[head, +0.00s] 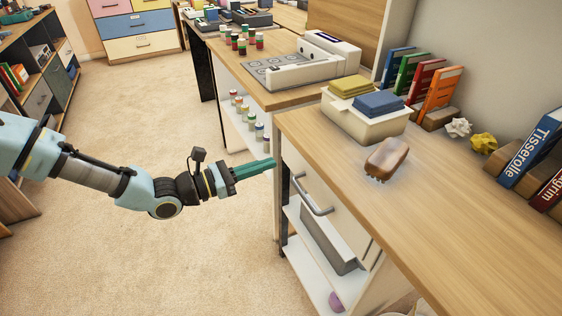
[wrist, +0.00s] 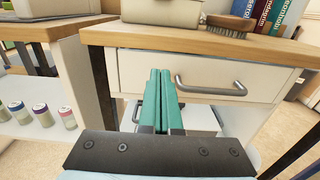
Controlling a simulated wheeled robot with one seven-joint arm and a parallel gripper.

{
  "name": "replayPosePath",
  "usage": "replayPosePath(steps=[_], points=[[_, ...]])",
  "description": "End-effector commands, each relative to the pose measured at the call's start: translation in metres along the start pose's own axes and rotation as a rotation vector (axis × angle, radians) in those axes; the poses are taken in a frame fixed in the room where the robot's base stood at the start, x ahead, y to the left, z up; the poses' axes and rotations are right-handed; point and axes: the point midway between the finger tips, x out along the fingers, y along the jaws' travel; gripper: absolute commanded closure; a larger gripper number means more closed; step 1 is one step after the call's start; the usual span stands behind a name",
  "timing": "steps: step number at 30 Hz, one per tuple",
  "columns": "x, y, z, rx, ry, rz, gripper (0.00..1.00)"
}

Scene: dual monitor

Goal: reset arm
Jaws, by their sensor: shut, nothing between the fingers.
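My arm reaches in from the left in the head view. My gripper (head: 271,162) is shut and empty, its green fingers pressed together. It is in front of the wooden-topped desk (head: 480,240), close to the left end of its white drawer (head: 300,178). In the wrist view my gripper (wrist: 160,72) points at the drawer front (wrist: 135,68), to the left of the metal handle (wrist: 212,88). The drawer looks closed. I cannot tell whether the fingertips touch it.
A brush (head: 387,158), a cream bin (head: 365,122) with yellow and blue cloths, and books (head: 530,148) are on the desk. A second desk (head: 262,97) with small bottles on its shelf stands behind. The carpet (head: 120,250) to the left is clear.

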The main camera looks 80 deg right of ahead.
Motion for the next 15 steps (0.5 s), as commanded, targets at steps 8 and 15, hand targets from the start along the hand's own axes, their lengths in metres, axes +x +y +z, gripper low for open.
replayPosePath(steps=[8,15], points=[[-0.057,0.000,-0.002,-0.001,0.002,0.001,1.00],[-0.075,-0.001,-0.002,-0.002,0.001,0.000,1.00]])
